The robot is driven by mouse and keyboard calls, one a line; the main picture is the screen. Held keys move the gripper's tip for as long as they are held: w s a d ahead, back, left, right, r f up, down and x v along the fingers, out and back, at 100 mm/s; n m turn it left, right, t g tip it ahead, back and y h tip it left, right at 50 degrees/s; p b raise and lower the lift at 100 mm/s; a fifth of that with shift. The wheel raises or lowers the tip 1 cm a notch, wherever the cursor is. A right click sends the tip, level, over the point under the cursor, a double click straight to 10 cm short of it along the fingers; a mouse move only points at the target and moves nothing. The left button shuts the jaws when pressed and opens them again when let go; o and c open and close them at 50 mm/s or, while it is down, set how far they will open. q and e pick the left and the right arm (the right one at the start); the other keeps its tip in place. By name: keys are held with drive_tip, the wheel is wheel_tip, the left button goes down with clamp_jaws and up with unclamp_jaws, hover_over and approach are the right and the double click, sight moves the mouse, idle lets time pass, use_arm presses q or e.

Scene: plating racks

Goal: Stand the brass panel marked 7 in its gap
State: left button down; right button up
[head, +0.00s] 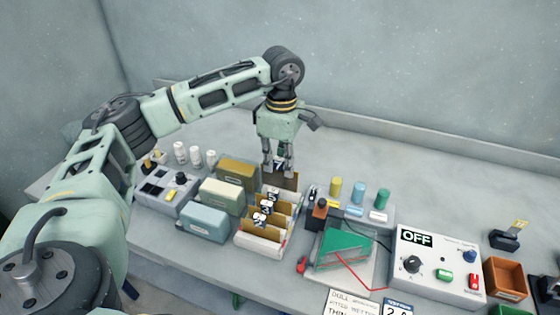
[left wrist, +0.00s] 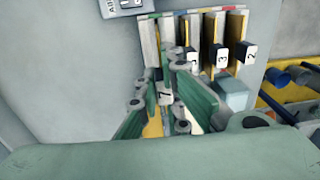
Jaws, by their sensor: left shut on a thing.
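The brass panel marked 7 (head: 287,181) is upright at the far end of the white rack (head: 259,247). My left gripper (head: 279,168) points down and is shut on the panel's top part. In the left wrist view the fingers (left wrist: 168,103) lie on both sides of the panel, and its 7 label (left wrist: 164,96) shows between them. Several other brass panels stand in the rack, with labels 2 (left wrist: 250,53) and 3 (left wrist: 221,57) readable. The label nearest the fingers is partly covered. The held panel's lower edge is hidden, so I cannot tell whether it is seated. My right gripper is out of view.
Brown, cream and blue boxes (head: 205,224) stand close left of the rack. A tray with a green piece (head: 345,247), coloured cylinders (head: 358,193) and a control box reading OFF (head: 440,265) are to the right. The back of the bench is clear.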

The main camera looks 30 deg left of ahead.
sight(280, 181)
use_arm(q)
drive_tip(key=shift+f+b, duration=0.4)
drive_tip(key=shift+f, duration=0.25)
drive_tip(key=shift+f+b, duration=1.75)
drive_tip(key=shift+f, duration=0.8)
drive_tip(key=c, duration=1.8)
unclamp_jaws()
drive_tip(key=shift+c, duration=0.2)
drive_tip(key=r, duration=1.2)
drive_tip(key=shift+w, duration=0.2)
